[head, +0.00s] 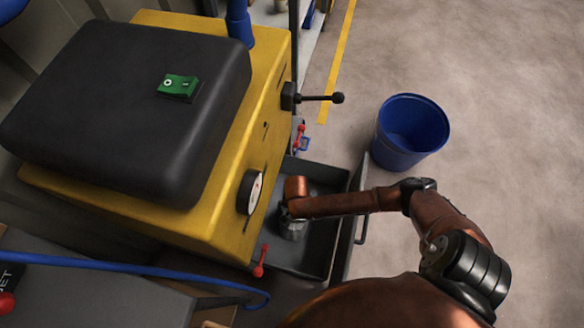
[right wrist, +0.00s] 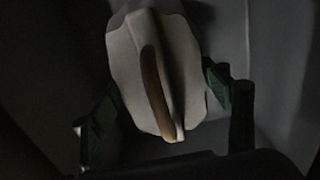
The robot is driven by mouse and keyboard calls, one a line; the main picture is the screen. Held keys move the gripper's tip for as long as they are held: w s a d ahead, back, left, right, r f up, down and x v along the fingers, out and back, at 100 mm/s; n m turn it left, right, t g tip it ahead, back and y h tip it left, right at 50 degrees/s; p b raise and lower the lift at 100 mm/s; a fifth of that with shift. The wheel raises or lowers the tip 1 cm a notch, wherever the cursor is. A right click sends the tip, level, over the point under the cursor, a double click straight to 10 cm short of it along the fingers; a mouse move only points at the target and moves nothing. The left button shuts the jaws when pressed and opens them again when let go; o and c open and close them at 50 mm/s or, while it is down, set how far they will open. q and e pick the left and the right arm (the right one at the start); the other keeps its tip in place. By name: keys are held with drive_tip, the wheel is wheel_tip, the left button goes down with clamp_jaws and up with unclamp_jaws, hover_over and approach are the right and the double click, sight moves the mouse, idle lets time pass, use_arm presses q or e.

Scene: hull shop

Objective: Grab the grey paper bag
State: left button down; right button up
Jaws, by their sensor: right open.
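The grey paper bag (right wrist: 185,75) fills the middle of the dark right wrist view, a pale, creased shape with a brownish strip down its front. My right gripper (right wrist: 160,100) is open, with one dark finger on each side of the bag. The bag lies between the fingers, and I cannot tell whether either finger touches it. In the head view my right arm reaches down into an open grey drawer (head: 325,245), and the wrist hides the bag there. My left gripper is not in view.
A blue bucket (head: 410,130) stands on the floor, and the floor to the right is clear.

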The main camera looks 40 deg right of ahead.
idle(0.3)
clamp_jaws()
idle(0.8)
